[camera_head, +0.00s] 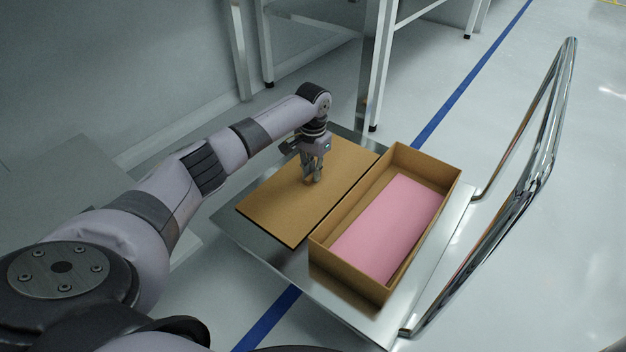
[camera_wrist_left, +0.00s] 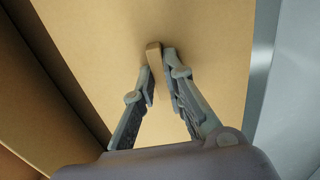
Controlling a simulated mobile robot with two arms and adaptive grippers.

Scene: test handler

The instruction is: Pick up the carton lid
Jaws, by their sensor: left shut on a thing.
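The carton lid (camera_head: 281,211) is a flat brown board on the left part of the metal cart top, beside the open carton. A small tan handle block (camera_wrist_left: 153,55) stands up from the lid's face in the left wrist view. My left gripper (camera_head: 312,182) points down over the middle of the lid, and its fingers (camera_wrist_left: 158,78) are shut on the handle. The handle is mostly hidden by the fingers in the head view. I cannot tell whether the lid touches the cart top all round. My right gripper is not in view.
The open brown carton (camera_head: 318,255) stands right of the lid, with a pink sheet or block (camera_head: 390,228) inside. The metal cart top (camera_head: 262,243) has a bent chrome push handle (camera_head: 520,190) at its right. A white frame table (camera_head: 375,70) stands behind.

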